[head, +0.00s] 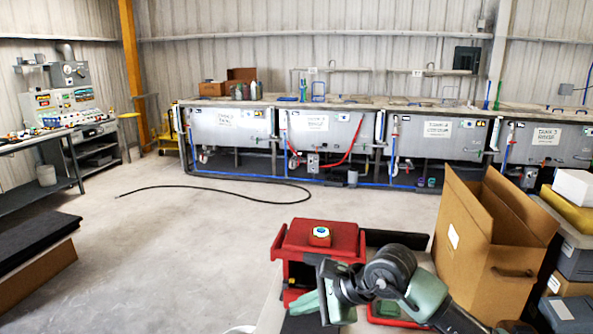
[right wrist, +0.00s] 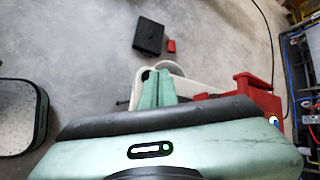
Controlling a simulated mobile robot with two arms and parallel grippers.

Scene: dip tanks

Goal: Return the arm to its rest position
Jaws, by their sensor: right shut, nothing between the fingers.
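My right arm comes in from the bottom right of the head view, with dark and pale green links. Its gripper (head: 307,303) is low in the picture, in front of the red toolbox (head: 345,236). In the right wrist view the two green fingers of the right gripper (right wrist: 157,76) lie together, with nothing held between them. My left arm and left gripper do not show in either view.
A tall open cardboard box (head: 492,250) stands right of my arm, with stacked boxes beyond it. A row of tanks (head: 330,135) lines the back wall. A black hose (head: 225,193) lies on the otherwise open floor. A workbench (head: 40,140) stands at left.

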